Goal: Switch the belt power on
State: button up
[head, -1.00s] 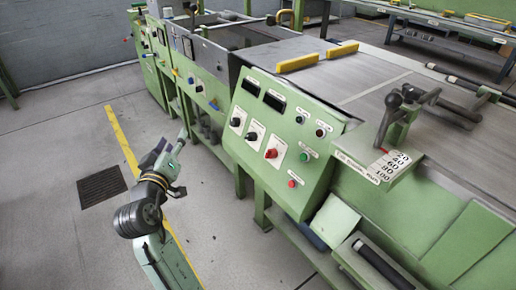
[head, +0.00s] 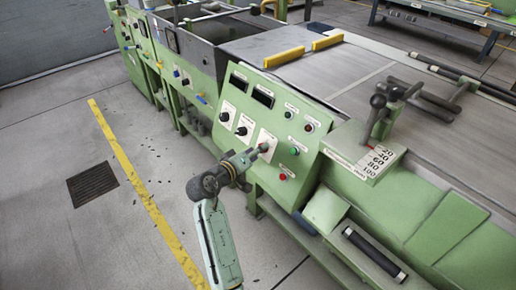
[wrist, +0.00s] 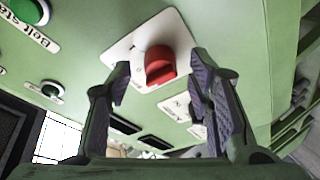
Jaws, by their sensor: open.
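The red rotary knob (wrist: 160,65) sits on a white plate on the sloped green control panel (head: 235,100). In the wrist view it lies just beyond and between the fingertips of my gripper (wrist: 162,72). My gripper is open, one finger to each side of the knob; I cannot tell whether either touches it. In the head view my gripper (head: 254,153) is at the panel's lower middle and mostly hides the knob. The white plate (head: 267,137) shows behind it. The knob's label is not readable.
Two dark knobs (head: 233,124) and two displays (head: 250,91) are left and above. Several small buttons (head: 305,139) are to the right. A green button (wrist: 28,10) labelled "Belt sta..." is at the wrist view's upper left. Open floor (head: 110,240) lies left.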

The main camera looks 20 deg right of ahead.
jog(key=shift+w+d+f, duration=0.15)
jog(key=shift+w+d, duration=0.15)
jog(key=shift+d, duration=0.2)
grip_shut()
dwell(0.3)
